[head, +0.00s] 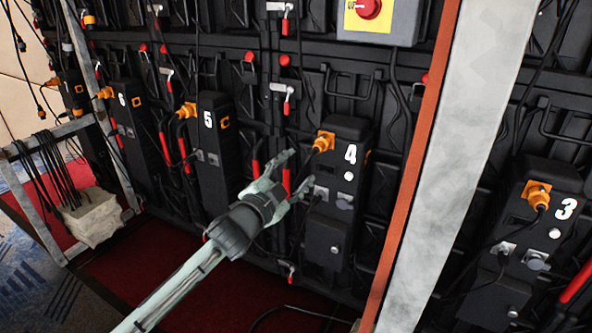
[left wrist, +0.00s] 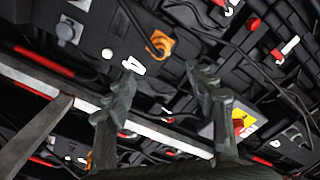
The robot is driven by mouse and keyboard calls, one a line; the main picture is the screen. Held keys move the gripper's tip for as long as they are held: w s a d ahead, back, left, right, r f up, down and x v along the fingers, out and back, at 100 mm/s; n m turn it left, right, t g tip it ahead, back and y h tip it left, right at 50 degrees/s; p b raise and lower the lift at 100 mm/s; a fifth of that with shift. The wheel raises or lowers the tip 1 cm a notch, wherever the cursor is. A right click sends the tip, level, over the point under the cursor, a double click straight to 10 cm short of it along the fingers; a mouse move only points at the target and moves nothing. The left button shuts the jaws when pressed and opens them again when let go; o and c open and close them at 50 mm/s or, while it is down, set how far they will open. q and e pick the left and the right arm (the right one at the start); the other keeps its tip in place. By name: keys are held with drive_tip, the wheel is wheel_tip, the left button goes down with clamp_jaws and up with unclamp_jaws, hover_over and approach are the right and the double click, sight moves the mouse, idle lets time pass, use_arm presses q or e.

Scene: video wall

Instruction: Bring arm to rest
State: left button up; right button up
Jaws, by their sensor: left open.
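My left arm comes in from the lower left of the head view. Its gripper (head: 284,178) is open and empty, with its fingers spread in front of the black panel box marked 4 (head: 343,190). In the left wrist view the two dark fingers of the left gripper (left wrist: 160,98) stand apart with nothing between them. The box marked 4 (left wrist: 118,38) shows above them with its orange plug (left wrist: 161,43). I cannot tell whether the fingers touch the wall. My right gripper is not in view.
A grey metal post (head: 455,150) with an orange edge stands right of box 4. Boxes 5 (head: 215,150), 6 (head: 133,140) and 3 (head: 535,240) line the wall, with hanging cables. A yellow panel with a red button (head: 380,20) is above. Red carpet (head: 190,290) lies below.

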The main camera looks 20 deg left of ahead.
use_arm(q)
drive_tip(key=s+a+f+n+g+y, duration=0.25)
drive_tip(key=s+f, duration=0.35)
drive_tip(key=f, duration=0.6)
drive_tip(key=s+a+f+n+g+y, duration=0.25)
drive_tip(key=s+f+g, duration=0.2)
drive_tip(key=f, duration=0.65)
drive_tip(key=s+a+f+n+g, duration=0.1)
drive_tip(key=s+f+n+g, duration=0.1)
drive_tip(key=s+f, duration=0.6)
drive_tip(key=s+a+f+n+g, duration=0.1)
drive_tip(key=s+f+g, duration=0.4)
drive_tip(key=s, duration=1.2)
wheel_tip(320, 180, down, 4)
drive_tip(key=shift+a+n+g, duration=0.3)
drive_tip(key=shift+a+n, duration=0.05)
drive_tip(key=shift+n, duration=0.55)
drive_tip(key=shift+o, duration=0.2)
